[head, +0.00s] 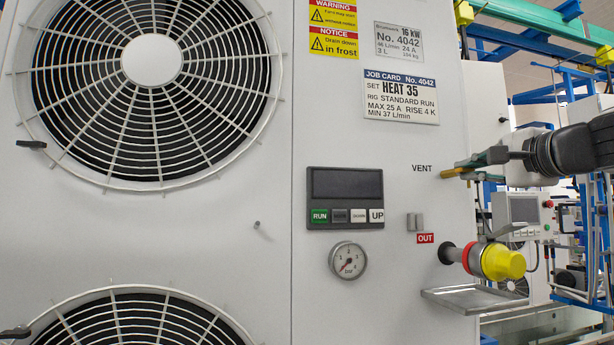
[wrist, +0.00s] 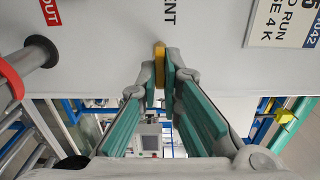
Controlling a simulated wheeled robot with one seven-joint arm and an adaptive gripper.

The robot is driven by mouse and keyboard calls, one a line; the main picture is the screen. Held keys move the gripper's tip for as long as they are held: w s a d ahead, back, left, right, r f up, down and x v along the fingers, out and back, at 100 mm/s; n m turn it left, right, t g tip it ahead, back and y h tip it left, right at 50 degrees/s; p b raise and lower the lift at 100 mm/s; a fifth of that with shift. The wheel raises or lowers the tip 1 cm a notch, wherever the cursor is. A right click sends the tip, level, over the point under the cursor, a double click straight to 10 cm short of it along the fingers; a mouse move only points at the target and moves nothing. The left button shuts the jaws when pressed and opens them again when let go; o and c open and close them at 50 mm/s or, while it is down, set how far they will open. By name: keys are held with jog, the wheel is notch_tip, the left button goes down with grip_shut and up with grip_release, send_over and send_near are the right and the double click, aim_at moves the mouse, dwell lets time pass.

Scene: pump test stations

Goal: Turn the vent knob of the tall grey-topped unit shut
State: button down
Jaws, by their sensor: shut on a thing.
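The unit (head: 215,200) shows its light front panel, with fans at the left; its top is out of view.
Below the knob, a yellow-capped outlet (head: 503,262) with a red ring sticks out near the OUT label, above a small tray (head: 475,299). A control panel (head: 345,198) and pressure gauge (head: 348,259) are to the left. A job card (head: 401,97) is above.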

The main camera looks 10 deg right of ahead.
jog(key=c, duration=1.8)
grip_release()
jog(key=shift+o, duration=0.2)
jog(key=s, duration=1.2)
jog(key=shift+d, duration=0.25)
